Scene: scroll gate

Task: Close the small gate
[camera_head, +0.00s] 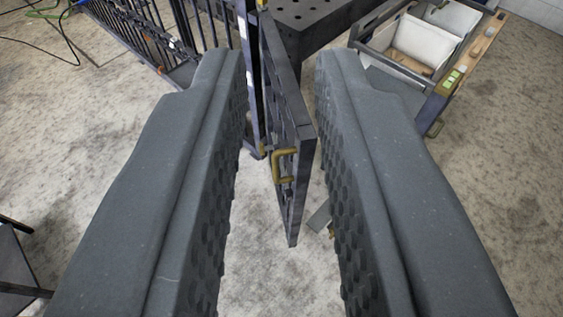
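The small gate (297,118) is a dark metal panel, seen nearly edge-on in the middle of the view. It stands swung out from the dark post (249,80) behind it, with its free edge toward me. A yellow handle (283,165) sits on its left face near that edge. My gripper (281,75) is open, with one dark padded finger on each side of the gate. The gate shows between the fingers, and a gap is visible on both sides. I cannot tell how far above or in front of the gate the fingertips are.
A dark barred fence (150,40) runs back to the left from the post. A dark perforated table (310,14) stands behind the gate. A cart with white bins (425,42) is at the upper right. A dark object (15,270) is at the lower left. Much of the concrete floor is clear.

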